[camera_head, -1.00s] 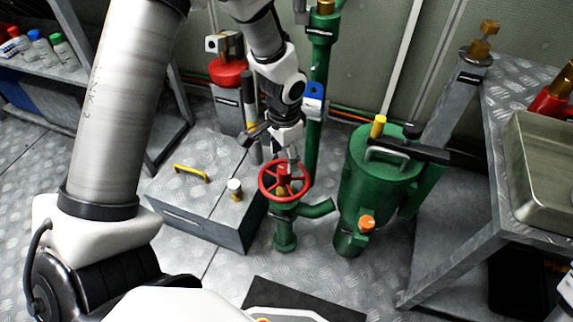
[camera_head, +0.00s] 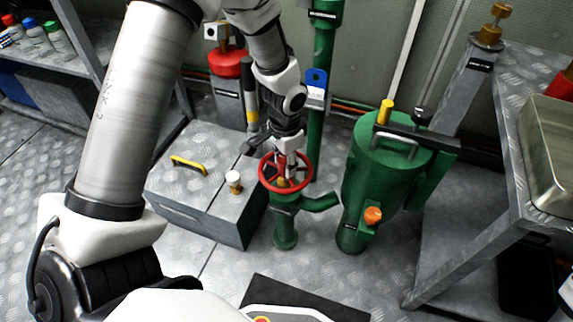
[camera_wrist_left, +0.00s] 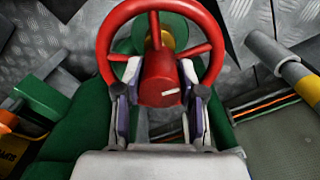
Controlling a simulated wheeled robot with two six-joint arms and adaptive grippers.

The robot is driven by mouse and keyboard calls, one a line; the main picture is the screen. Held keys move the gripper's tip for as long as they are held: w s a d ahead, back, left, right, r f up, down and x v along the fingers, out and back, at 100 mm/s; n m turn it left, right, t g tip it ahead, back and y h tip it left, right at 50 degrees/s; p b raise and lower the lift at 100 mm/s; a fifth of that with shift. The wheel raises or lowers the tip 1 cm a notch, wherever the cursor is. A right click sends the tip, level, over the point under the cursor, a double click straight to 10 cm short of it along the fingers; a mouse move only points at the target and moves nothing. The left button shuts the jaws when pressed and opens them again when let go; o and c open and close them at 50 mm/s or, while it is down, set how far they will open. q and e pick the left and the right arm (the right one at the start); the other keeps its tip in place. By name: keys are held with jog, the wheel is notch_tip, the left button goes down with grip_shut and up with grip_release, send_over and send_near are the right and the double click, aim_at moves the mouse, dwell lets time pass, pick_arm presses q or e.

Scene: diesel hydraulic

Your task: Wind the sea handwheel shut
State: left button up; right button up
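The red handwheel (camera_head: 285,172), a ring with spokes and a thick hub, sits on a green valve body (camera_head: 285,235) low in the middle of the head view. Its ring also fills the upper middle of the left wrist view (camera_wrist_left: 103,45). My left gripper (camera_head: 289,166) reaches down into the ring from above. In the left wrist view its two fingers (camera_wrist_left: 160,82) stand on either side of the red hub, very close to it. I cannot tell whether they press on it. The wheel's far side is partly covered by the gripper in the head view. My right gripper is out of view.
A green strainer-like vessel (camera_head: 385,170) with an orange knob stands just right of the valve. A grey floor box (camera_head: 200,205) with a yellow handle lies to the left. A green pipe (camera_head: 322,60) with a blue tag rises behind. A metal bench (camera_head: 545,215) stands at right.

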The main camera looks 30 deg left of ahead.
pick_arm(q)
jog(key=m, duration=0.5)
jog(key=shift+m, duration=0.4)
jog(key=m, duration=0.8)
jog(key=shift+f+m, duration=0.1)
jog(key=shift+m, duration=0.2)
jog(key=m, duration=0.5)
jog(key=o, duration=1)
